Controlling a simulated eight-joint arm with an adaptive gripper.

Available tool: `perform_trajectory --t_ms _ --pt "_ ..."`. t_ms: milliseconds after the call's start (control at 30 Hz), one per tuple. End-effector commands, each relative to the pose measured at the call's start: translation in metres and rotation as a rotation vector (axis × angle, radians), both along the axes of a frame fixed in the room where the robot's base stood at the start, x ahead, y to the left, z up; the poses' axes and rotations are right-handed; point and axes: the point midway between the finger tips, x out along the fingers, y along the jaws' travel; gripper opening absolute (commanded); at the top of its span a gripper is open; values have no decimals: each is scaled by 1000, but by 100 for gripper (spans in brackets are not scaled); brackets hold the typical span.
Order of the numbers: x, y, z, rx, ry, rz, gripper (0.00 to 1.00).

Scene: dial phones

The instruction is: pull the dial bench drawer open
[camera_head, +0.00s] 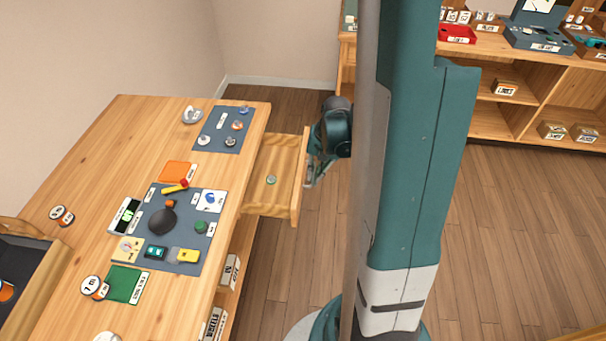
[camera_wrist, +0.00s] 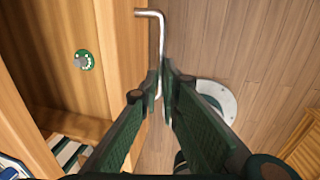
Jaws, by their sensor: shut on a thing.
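The drawer (camera_head: 259,193) of the wooden bench (camera_head: 96,170) stands pulled out from the bench's right side. A small green round thing (camera_head: 271,180) lies inside it; it also shows in the wrist view (camera_wrist: 84,60). My gripper (camera_head: 314,170) is at the drawer's outer front, partly hidden by my arm in the head view. In the wrist view, my gripper (camera_wrist: 163,84) has its fingertips closed on the metal bar handle (camera_wrist: 161,40) of the drawer front. The handle's far end bends toward the drawer front.
The bench top carries grey mats (camera_head: 222,131) with small parts, an orange card (camera_head: 177,172) and a green card (camera_head: 124,284). Boxes (camera_head: 229,272) sit on a shelf below. A shelf unit (camera_head: 520,95) stands at the back right. The wooden floor (camera_head: 520,240) right of my arm is clear.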

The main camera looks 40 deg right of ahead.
Motion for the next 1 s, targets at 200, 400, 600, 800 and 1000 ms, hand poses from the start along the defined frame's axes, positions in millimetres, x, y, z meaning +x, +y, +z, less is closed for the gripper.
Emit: perform_trajectory --t_ms 200,400,600,800,1000 --pt "-8 -8 0 0 0 0 0" --pt "-8 -8 0 0 0 0 0" --pt "-8 -8 0 0 0 0 11" --pt "-8 -8 0 0 0 0 13" --pt "-8 -8 0 0 0 0 13"
